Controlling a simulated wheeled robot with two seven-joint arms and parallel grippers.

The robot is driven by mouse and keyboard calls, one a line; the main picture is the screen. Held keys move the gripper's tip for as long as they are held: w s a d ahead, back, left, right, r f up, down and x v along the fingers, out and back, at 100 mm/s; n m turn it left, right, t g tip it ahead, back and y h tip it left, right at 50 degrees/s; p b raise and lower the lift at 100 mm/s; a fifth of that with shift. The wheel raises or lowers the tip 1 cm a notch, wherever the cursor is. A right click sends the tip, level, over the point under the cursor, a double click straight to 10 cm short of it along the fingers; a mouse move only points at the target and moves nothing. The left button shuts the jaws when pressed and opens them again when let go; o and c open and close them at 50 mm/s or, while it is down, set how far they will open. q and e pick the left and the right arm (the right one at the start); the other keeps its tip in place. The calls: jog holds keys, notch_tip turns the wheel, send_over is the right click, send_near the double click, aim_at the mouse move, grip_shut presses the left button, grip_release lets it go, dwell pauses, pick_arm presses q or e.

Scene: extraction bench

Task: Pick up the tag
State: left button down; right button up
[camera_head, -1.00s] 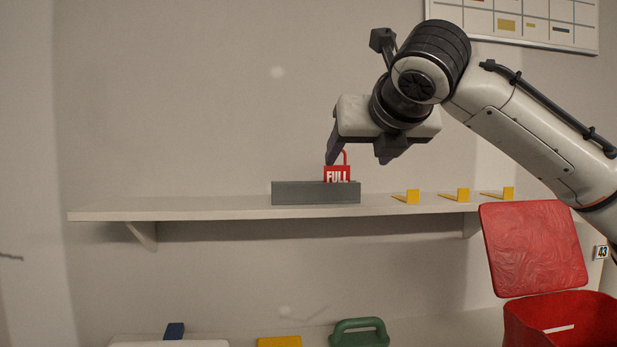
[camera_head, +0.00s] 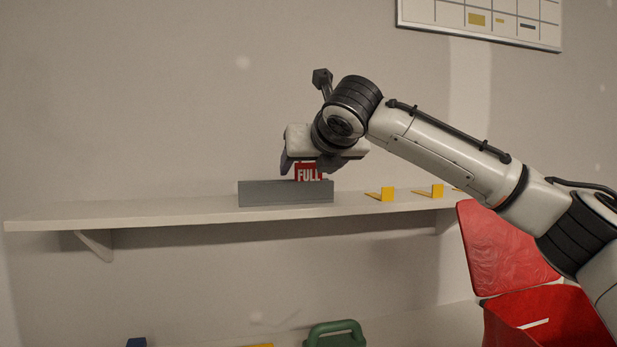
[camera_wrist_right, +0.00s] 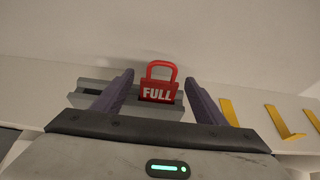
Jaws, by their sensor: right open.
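The red tag (camera_head: 309,173) marked "FULL" stands upright in the grey slotted holder (camera_head: 285,194) on the wall shelf. In the right wrist view the tag (camera_wrist_right: 157,88) shows its looped handle on top and lies between the two finger lines, a little beyond the fingertips. My right gripper (camera_head: 306,168) is open, just above the holder, with its fingers on either side of the tag; in the head view it hides the tag's loop. I cannot tell whether the fingers touch the tag. My left gripper is not in view.
Yellow brackets (camera_head: 381,194) stand on the shelf (camera_head: 130,214) to the right of the holder. A red bin with its lid (camera_head: 505,250) raised is at the lower right. A green handled object (camera_head: 335,335) lies below the shelf. The shelf's left part is clear.

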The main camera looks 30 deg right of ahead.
jog(key=shift+w+f, duration=0.1)
jog(key=shift+w, duration=0.25)
jog(key=c, duration=1.2)
